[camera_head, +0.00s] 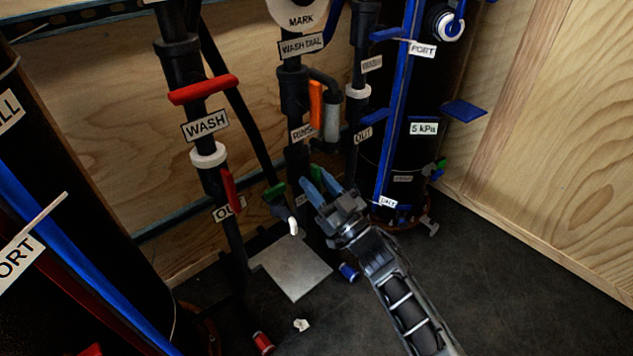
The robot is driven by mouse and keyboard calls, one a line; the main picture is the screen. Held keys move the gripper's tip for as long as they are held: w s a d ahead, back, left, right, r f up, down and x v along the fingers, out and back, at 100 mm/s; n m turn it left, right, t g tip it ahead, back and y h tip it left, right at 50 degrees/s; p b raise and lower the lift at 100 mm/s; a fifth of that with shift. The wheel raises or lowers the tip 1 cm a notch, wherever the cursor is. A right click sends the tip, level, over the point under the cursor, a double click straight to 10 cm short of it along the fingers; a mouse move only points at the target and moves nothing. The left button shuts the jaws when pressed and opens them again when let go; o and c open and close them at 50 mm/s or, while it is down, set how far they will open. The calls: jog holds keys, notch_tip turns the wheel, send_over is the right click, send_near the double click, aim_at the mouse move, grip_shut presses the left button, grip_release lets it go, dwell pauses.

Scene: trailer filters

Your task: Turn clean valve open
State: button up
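No label reading CLEAN is legible. A green handle (317,172) shows right at my fingertips, low on the middle black pipe (293,98). My gripper (313,176) reaches in from the lower right, its two blue fingers apart. The green handle shows between or just behind the tips; I cannot tell whether they touch it. A small label (299,200) beside the left finger is mostly covered. Another green handle (275,191) sits on a small tap with a white spout, left of my gripper.
A red WASH handle (203,89) and a red lever (229,189) are on the left pipe. An orange handle (316,105) is above my gripper. A black tank (405,150) with blue strips stands at right. The floor at right is clear.

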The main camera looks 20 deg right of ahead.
jog(key=p+v, duration=0.1)
jog(key=v, duration=0.6)
jog(key=shift+s+p, duration=0.3)
jog(key=shift+p, duration=0.1)
jog(key=shift+d+f, duration=0.1)
jog(key=s+a+f+m+g+h, duration=0.1)
jog(key=s+m+h, duration=0.15)
jog(key=s, duration=0.75)
jog(key=s+a+f+m+h, duration=0.1)
jog(key=s+a+h, duration=0.15)
jog(key=s, duration=0.85)
jog(key=s+d+r+g+h, duration=0.1)
jog(key=s+r+g, duration=0.2)
jog(key=s+r, duration=0.6)
jog(key=s+r+g+h, duration=0.15)
jog(key=s+r, duration=0.35)
jog(key=s, duration=0.8)
notch_tip(320, 180, up, 29)
jog(key=g+p, duration=0.1)
jog(key=p, duration=2.7)
jog(key=shift+p, duration=0.35)
